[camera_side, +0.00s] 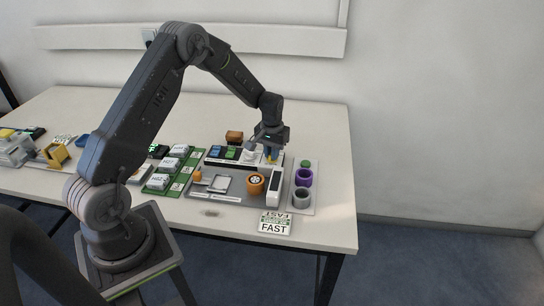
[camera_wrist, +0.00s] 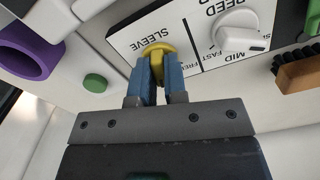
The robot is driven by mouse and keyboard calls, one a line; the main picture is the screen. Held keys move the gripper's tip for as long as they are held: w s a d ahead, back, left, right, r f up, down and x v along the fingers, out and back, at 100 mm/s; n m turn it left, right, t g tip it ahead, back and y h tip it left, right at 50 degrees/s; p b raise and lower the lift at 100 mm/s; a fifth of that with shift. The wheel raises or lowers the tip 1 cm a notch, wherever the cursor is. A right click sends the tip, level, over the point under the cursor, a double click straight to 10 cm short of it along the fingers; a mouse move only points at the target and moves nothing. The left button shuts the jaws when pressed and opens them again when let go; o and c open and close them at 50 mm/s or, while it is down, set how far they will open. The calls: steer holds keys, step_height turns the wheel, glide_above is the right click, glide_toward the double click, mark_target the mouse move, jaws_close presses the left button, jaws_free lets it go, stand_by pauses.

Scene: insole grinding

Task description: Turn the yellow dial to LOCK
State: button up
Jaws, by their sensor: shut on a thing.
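The yellow dial (camera_wrist: 158,50) sits on a white panel (camera_wrist: 122,45) beside the word SLEEVE in the wrist view. My gripper (camera_wrist: 154,72) is shut on the dial, with its blue fingers on either side of the dial's grip. The fingers hide part of the dial and the lettering below it, and I cannot read a LOCK mark. In the side view my gripper (camera_side: 270,152) reaches down to the panel at the back of the grey station, and a bit of yellow (camera_side: 270,158) shows between the fingers.
A white speed knob (camera_wrist: 240,35) is right of the dial, and a brown brush (camera_wrist: 298,72) lies farther right. A green button (camera_wrist: 95,83) and purple cup (camera_wrist: 30,58) are left. In the side view, an orange wheel (camera_side: 255,184) and white upright block (camera_side: 275,186) stand in front.

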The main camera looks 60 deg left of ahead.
steer(key=m, duration=0.5)
steer(key=o, duration=0.6)
steer(key=shift+r, duration=3.55)
